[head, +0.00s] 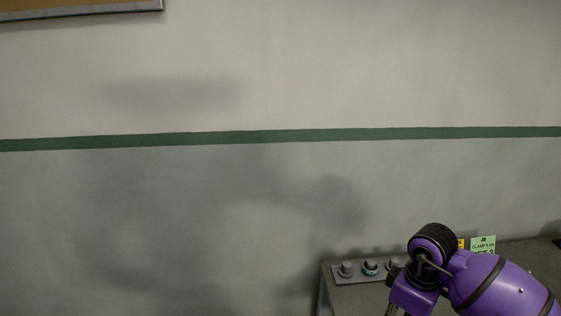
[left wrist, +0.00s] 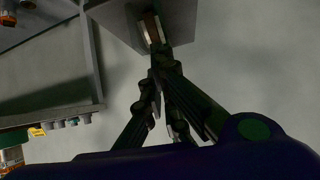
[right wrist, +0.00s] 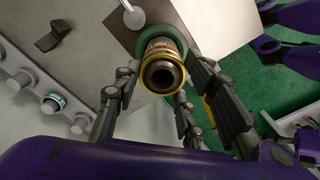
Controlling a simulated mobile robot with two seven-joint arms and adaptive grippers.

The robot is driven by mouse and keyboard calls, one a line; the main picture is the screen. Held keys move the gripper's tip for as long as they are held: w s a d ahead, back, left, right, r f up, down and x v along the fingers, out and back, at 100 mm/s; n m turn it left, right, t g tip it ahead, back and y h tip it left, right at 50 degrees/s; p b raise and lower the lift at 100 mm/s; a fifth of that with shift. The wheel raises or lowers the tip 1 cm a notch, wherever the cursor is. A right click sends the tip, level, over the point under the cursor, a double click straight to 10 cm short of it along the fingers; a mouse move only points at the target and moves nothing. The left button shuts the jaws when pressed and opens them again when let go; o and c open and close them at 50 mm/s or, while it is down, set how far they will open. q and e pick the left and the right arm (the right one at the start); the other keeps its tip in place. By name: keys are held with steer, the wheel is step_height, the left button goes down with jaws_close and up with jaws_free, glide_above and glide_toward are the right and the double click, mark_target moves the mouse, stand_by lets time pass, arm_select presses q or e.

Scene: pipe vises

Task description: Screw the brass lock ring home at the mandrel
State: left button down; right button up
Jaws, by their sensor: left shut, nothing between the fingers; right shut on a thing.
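In the right wrist view, the brass lock ring (right wrist: 163,88) shows as a gold rim around the dark hollow end of a cylindrical fitting, the mandrel as far as I can tell. A green collar (right wrist: 152,34) sits behind it. My right gripper (right wrist: 162,72) is shut on the ring, with a finger on either side. How far the ring sits on its thread is unclear. In the left wrist view, my left gripper (left wrist: 153,42) is shut and empty, its fingers together, away from the fitting. In the head view the ring and mandrel are out of frame.
A grey bench (head: 352,294) stands against the wall at lower right in the head view. The right wrist view shows a dark block (right wrist: 54,36) beside the fitting.

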steer(key=shift+s+d+f+m, duration=0.15)
steer(key=shift+m, duration=0.25)
steer(key=shift+d+m, duration=0.1)
steer(key=shift+m, duration=0.4)
steer(key=o, duration=1)
arm_select(q)
steer(key=shift+d, duration=0.1)
arm_select(e)
steer(key=shift+o, duration=1)
steer(key=shift+d, duration=0.15)
